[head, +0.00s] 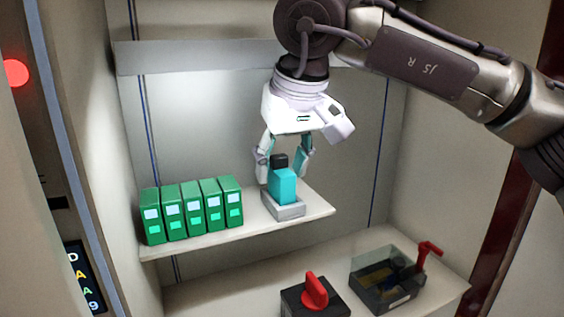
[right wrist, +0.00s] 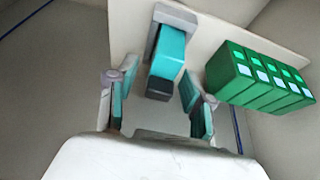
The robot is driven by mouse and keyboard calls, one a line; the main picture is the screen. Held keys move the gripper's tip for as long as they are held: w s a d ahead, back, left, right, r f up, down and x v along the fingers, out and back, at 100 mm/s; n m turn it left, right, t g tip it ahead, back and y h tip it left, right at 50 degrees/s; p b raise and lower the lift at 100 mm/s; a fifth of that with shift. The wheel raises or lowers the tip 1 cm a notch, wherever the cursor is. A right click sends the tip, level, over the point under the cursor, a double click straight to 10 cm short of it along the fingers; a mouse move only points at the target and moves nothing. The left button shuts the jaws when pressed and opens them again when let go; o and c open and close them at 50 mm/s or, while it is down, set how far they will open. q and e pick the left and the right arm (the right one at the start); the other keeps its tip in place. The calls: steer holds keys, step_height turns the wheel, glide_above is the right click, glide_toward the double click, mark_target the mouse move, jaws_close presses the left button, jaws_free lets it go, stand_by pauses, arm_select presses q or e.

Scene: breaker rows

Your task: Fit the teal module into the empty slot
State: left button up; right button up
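The teal module (head: 284,186), a block with a dark cap, stands upright in a grey base (head: 287,211) at the right end of the shelf. It also shows in the right wrist view (right wrist: 166,54), with the grey base (right wrist: 176,15) beyond it. My right gripper (head: 283,160) is open, its fingers on either side of the module's dark-capped end. In the right wrist view gaps show between both fingers and the module. I cannot tell whether the module is fully seated in the base. No separate empty slot is clearly visible. My left gripper is out of view.
Several green modules (head: 193,211) stand close together on the shelf (head: 238,233), left of the teal module. Cabinet walls enclose both sides.

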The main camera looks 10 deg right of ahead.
steer(key=shift+r, duration=0.2)
steer(key=b+v, duration=0.2)
steer(key=v, duration=1)
